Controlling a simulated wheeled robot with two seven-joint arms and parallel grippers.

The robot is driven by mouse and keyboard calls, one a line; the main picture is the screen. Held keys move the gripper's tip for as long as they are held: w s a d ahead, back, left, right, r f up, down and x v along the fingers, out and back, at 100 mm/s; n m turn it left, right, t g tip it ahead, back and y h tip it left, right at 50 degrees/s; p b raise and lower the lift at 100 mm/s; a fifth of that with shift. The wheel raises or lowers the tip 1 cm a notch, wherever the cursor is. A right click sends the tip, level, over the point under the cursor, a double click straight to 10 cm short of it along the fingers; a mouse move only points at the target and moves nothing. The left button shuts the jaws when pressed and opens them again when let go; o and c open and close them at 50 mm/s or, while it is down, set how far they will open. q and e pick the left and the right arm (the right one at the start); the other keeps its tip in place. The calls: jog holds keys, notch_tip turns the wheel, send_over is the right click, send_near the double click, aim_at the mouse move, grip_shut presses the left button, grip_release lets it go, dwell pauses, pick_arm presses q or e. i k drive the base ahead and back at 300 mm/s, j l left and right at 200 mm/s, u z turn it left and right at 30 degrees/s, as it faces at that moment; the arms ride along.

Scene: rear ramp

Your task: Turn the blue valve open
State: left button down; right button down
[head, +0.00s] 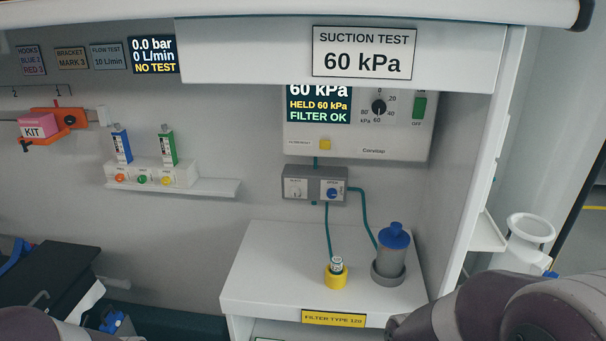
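Several blue parts show in the head view, and I cannot tell for sure which is the blue valve. A blue fitting (111,321) shows small at the lower left, beside the black case and near the bottom edge; its shape and setting are unclear. Parts of my arms show at the lower left and lower right edges. Neither gripper is in view. The flow display (154,54) reads 0.0 bar, 0 L/min, NO TEST.
A white counter (262,262) holds a canister with a blue lid (393,242) and a yellow-based filter (336,272), both with green hoses. A wall shelf (215,188) carries blue and green flowmeters. A black case (70,270) stands at the left.

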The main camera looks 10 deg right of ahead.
aim_at(331, 193)
jog(key=i+z, duration=0.45)
jog(key=i, duration=0.5)
